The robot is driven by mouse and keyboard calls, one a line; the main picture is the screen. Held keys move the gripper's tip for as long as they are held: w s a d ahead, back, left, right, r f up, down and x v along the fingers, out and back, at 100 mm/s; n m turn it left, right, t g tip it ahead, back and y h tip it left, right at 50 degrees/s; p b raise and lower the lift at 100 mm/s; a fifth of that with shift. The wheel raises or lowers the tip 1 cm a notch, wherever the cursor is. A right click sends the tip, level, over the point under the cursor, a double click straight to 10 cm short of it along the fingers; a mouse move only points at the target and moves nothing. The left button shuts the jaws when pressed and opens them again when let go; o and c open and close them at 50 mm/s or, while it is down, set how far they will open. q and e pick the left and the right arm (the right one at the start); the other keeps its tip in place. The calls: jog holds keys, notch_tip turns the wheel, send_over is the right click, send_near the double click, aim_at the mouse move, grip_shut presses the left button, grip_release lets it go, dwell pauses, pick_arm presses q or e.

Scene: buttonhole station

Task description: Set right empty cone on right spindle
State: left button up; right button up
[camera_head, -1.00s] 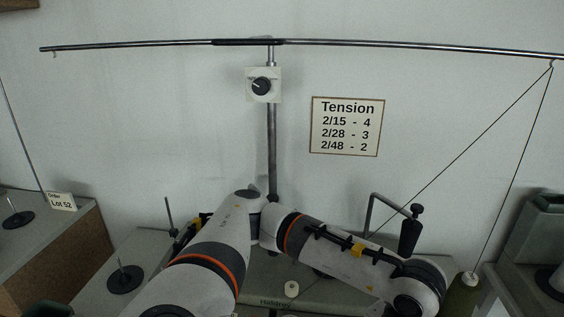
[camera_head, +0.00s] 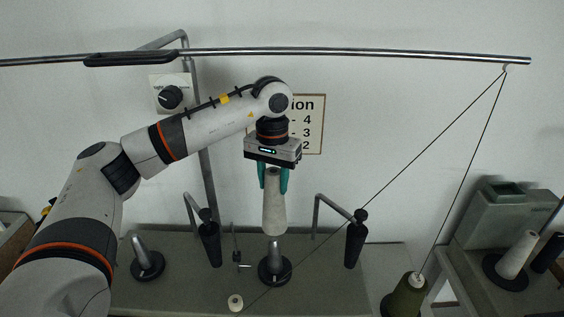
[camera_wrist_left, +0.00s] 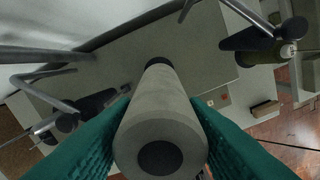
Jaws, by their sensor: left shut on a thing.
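My left gripper (camera_head: 273,186) has green fingers, shut on the upper part of a pale grey cone (camera_head: 274,215). The cone hangs upright, narrow end up. In the left wrist view the cone (camera_wrist_left: 158,115) shows between both fingers, with a dark round hole in its near end. A spindle (camera_head: 274,262) with a grey tapered peg on a round black base stands on the table, in line below the cone. A small gap shows between them; depth is hard to judge. A similar spindle (camera_head: 145,262) stands bare to the left. My right gripper is not in view.
Two bent rods with dark hanging parts (camera_head: 210,243) (camera_head: 354,240) flank the held cone. A thread runs diagonally near the right one. An olive cone (camera_head: 406,298) stands front right. A side table holds a white cone (camera_head: 517,255). A small white piece (camera_head: 235,302) lies in front.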

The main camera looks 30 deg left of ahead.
pick_arm(q)
jog(key=shift+w+a, duration=0.15)
jog(key=shift+w, duration=0.05)
jog(key=shift+f, duration=0.15)
jog(key=f+b, duration=0.2)
jog(key=b, duration=0.4)
send_near(274, 240)
jog(key=shift+f+b, duration=2.45)
jog(key=shift+f, duration=0.6)
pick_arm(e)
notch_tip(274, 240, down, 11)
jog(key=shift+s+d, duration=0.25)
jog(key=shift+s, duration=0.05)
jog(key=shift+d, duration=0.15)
